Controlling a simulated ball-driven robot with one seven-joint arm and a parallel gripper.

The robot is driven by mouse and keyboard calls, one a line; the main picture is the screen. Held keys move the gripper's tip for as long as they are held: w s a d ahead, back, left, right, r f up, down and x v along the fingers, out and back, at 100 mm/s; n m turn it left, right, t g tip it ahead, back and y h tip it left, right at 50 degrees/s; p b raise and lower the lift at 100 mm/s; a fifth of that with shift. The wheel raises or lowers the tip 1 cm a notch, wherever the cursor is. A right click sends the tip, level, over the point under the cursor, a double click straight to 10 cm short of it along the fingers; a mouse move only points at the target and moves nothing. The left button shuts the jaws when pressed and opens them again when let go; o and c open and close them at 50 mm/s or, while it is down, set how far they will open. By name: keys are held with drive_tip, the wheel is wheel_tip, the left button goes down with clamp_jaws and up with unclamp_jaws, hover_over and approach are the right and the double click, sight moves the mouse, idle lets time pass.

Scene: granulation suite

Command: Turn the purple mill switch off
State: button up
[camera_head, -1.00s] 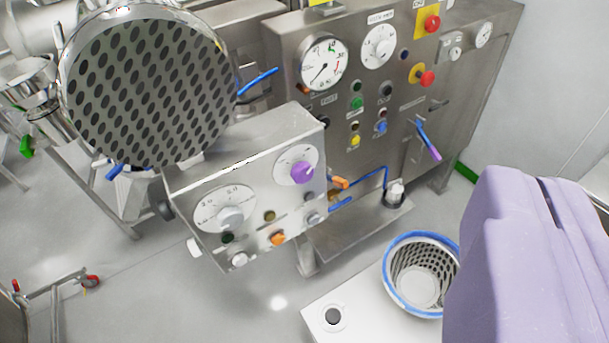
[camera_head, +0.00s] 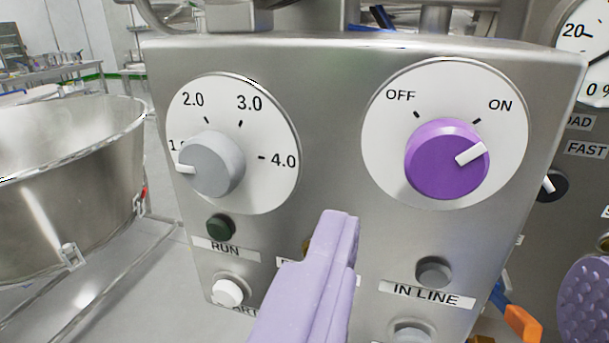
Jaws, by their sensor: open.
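The purple mill switch (camera_head: 447,160) is a round knob on a white dial (camera_head: 385,135) marked OFF at upper left and ON at upper right. Its white pointer is turned to the upper right, toward the ON mark. My gripper (camera_head: 472,238) is open, with one lavender finger below and left of the switch and the other, with a bumpy pad, at the lower right edge. Nothing is between the fingers. The near finger looks apart from the knob and hides part of the panel below the dials.
Left of the switch is a grey speed knob (camera_head: 216,165) on a numbered dial. Below sit a dark RUN lamp (camera_head: 220,227), a white button (camera_head: 228,291) and a grey IN LINE button (camera_head: 434,271). An orange-tipped lever (camera_head: 522,322) is at lower right. A large steel bowl (camera_head: 75,170) stands left.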

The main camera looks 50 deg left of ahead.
sight(451, 171)
drive_tip(key=x, duration=0.7)
drive_tip(key=shift+b, duration=0.3)
drive_tip(key=shift+d, duration=0.1)
drive_tip(key=c, duration=1.1)
drive_tip(key=shift+f+n+b, duration=0.1)
drive_tip(key=shift+n+b, duration=0.2)
drive_tip(key=shift+b, duration=0.2)
drive_tip(key=n+b, duration=0.2)
drive_tip(key=b, duration=0.1)
drive_tip(key=shift+f+n, duration=0.15)
drive_tip(key=shift+n, duration=0.25)
drive_tip(key=n+b, duration=0.5)
drive_tip(key=b, duration=0.1)
drive_tip(key=n+b, duration=0.5)
drive_tip(key=b, duration=0.1)
drive_tip(key=shift+w+n, duration=0.1)
drive_tip(key=shift+n, duration=0.3)
drive_tip(key=n+b, duration=0.3)
drive_tip(key=shift+r+n, duration=0.3)
drive_tip(key=shift+n, duration=0.2)
